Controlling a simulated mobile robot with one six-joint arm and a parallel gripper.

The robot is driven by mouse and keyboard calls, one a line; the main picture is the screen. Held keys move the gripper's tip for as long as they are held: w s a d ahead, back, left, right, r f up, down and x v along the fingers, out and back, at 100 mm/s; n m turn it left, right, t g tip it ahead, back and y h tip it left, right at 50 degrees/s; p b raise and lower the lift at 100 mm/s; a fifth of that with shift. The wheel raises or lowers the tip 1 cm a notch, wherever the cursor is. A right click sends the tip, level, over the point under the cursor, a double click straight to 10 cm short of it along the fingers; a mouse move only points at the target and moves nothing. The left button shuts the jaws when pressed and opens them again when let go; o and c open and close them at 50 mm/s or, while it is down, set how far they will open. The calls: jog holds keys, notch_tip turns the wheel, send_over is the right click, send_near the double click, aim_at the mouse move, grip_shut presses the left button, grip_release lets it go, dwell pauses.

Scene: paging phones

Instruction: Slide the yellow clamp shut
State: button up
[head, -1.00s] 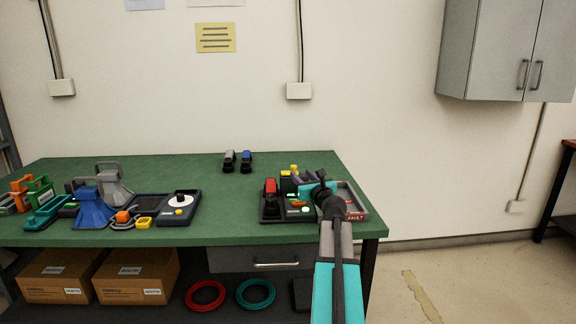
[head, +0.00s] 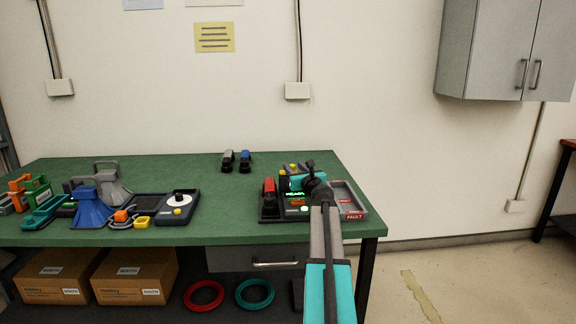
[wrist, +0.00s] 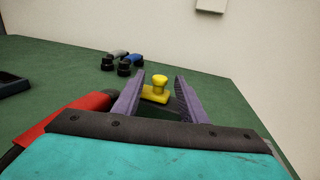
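The yellow clamp (wrist: 155,92) shows in the wrist view as a block with a round knob on top. It lies between the two purple fingers of my gripper (wrist: 160,90), toward their far ends. The fingers are apart, and I see no clear contact with the knob. In the head view the clamp (head: 292,167) is a small yellow spot just beyond my gripper (head: 293,176). My arm hides part of the dark device (head: 270,213) that the clamp seems to belong to. A red handset (head: 269,190) stands at the device's left side and shows red (wrist: 75,115) at lower left in the wrist view.
A grey tray (head: 345,190) with red labels adjoins the device on the right. Megaphone-like horns and a dial unit (head: 180,207) crowd the left. The bench middle is clear.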

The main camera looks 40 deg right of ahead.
jog(key=x, duration=0.6)
jog(key=shift+w+b, duration=0.25)
jog(key=shift+b, duration=0.05)
jog(key=shift+d, duration=0.1)
grip_shut()
